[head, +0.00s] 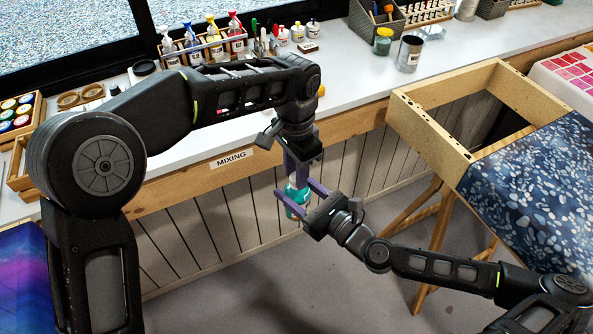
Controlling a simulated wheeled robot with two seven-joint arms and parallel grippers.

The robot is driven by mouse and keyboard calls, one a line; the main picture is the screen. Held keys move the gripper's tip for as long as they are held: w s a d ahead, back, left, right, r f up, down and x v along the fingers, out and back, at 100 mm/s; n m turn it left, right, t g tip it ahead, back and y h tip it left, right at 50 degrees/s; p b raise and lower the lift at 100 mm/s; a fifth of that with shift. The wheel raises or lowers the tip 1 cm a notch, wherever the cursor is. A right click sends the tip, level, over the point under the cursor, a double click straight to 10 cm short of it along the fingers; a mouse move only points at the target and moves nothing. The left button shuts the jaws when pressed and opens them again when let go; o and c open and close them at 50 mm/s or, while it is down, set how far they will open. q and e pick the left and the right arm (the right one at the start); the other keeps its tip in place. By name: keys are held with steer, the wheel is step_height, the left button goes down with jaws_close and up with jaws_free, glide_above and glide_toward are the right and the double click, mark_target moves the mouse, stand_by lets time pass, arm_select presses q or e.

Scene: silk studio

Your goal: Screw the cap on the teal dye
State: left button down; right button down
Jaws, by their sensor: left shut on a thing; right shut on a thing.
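The teal dye bottle (293,212) is held in the air in front of the mixing counter, off any surface. My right gripper (299,197) comes in from the right and is shut on the bottle's body. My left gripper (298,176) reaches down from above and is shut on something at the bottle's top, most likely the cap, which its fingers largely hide. A pale part (292,187) shows between the two grippers. I cannot tell whether the cap is seated on the neck.
The counter (345,88) behind holds a rack of coloured bottles (205,45), small jars and a metal can (409,54). A wooden frame (440,125) with blue speckled fabric (535,185) stands at right. Open floor lies below the grippers.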

arm_select(q)
steer(key=m, duration=0.5)
steer(key=shift+m, duration=0.3)
steer(key=m, duration=0.3)
steer(key=shift+w, duration=0.1)
steer(key=m, duration=1.3)
steer(key=shift+w+f+m, duration=0.1)
steer(key=shift+m, duration=0.2)
steer(key=m, duration=0.2)
steer(key=shift+d+m, duration=0.1)
steer(key=shift+m, duration=0.3)
steer(key=m, duration=0.7)
